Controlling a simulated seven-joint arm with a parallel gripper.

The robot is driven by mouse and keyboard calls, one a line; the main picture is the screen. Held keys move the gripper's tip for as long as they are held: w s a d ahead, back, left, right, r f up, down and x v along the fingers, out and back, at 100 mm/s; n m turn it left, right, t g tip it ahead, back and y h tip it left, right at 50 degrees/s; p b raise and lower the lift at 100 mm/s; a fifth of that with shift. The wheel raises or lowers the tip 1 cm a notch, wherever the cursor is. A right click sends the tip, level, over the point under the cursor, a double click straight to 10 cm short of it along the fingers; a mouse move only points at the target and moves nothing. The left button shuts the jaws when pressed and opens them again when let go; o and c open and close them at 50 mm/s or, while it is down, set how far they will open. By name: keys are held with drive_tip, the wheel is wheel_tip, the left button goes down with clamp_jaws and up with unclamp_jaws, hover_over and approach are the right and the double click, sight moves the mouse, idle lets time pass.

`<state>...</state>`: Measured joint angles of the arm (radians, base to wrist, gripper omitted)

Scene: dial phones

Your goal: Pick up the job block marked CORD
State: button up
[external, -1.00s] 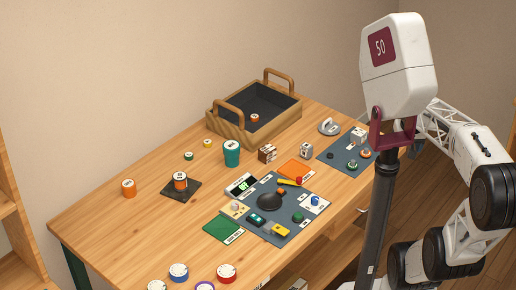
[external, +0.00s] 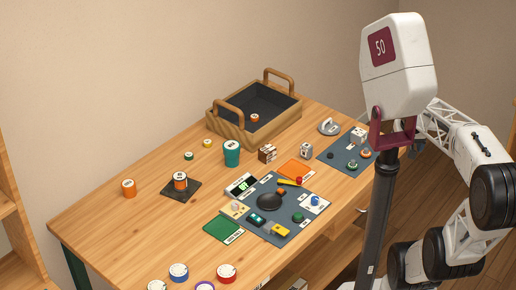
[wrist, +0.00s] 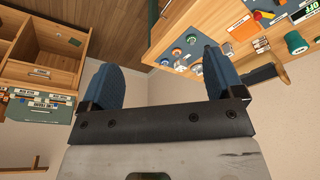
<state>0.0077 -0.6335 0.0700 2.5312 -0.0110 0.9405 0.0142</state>
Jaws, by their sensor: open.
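Small blocks stand on the wooden table: a brown one with a pale top (external: 267,154), a grey one (external: 306,151) and a whitish one (external: 358,135) on a dark mat. Their markings are too small to read, so I cannot tell which is marked CORD. My gripper (wrist: 160,70) shows in the wrist view with its two blue fingers wide apart and nothing between them. It is away from the blocks, and in the external view I cannot make out its fingers behind the white arm parts.
A wooden tray with handles (external: 227,128) stands at the table's back. A teal cup (external: 232,155), an orange-banded cylinder on a dark pad (external: 180,181) and a dark panel (external: 288,232) with several parts occupy the table. Coloured round pieces (external: 179,273) line the front. The table's left part is mostly clear.

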drive_tip(key=w+a+f+n+t, duration=0.2)
drive_tip(key=w+a+f+n, duration=0.15)
drive_tip(key=w+n, duration=0.4)
drive_tip(key=w+a+f+n+t+y, duration=0.15)
drive_tip(key=w+a+n, duration=0.25)
drive_tip(key=w+n, duration=0.4)
drive_tip(key=w+a+f+n+t, duration=0.35)
drive_tip(key=w+n, duration=0.35)
drive_tip(key=w, duration=0.3)
drive_tip(key=n+y, duration=0.7)
drive_tip(key=n, duration=1.4)
approach(272, 154)
drive_tip(key=shift+w+a+f+m+t, duration=0.15)
drive_tip(key=shift+w+f+t, duration=0.05)
drive_tip(key=shift+w, duration=0.3)
drive_tip(key=shift+w+a+f+m+t, duration=0.1)
drive_tip(key=shift+w+a+f+t, duration=0.1)
drive_tip(key=shift+w, duration=0.3)
drive_tip(key=shift+s+a+f+n+y, duration=0.15)
drive_tip(key=shift+a+f+n+y, duration=0.1)
drive_tip(key=shift+a+f+n, duration=0.3)
drive_tip(key=shift+r, duration=0.1)
drive_tip(key=shift+x, duration=1.25)
